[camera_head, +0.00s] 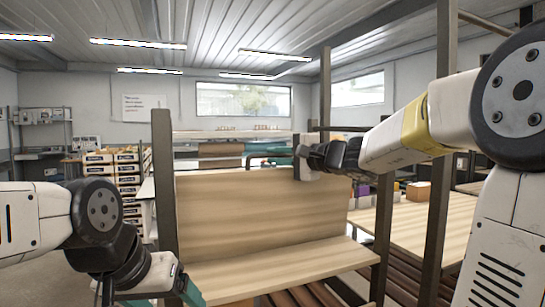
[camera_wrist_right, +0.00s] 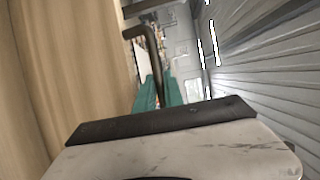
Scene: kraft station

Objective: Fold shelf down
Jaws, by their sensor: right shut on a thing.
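The shelf has an upright wooden panel (camera_head: 250,215) and a level wooden board (camera_head: 280,268) in front of its foot, between dark posts. My right gripper (camera_head: 268,158) is at the panel's top edge, right of its middle, with teal fingers partly hidden behind the edge. In the right wrist view the panel (camera_wrist_right: 70,70) fills the left side, close to the teal fingers (camera_wrist_right: 162,92). My left gripper (camera_head: 188,292) is low at the left, near the board's front left corner. Its fingertips are mostly cut off or hidden.
A dark post (camera_head: 164,180) stands left of the panel, and another (camera_head: 383,235) stands at the right. A wooden table (camera_head: 420,232) lies beyond the right post. Stacked boxes (camera_head: 125,180) are at the back left. Dark slats (camera_head: 310,294) lie below the board.

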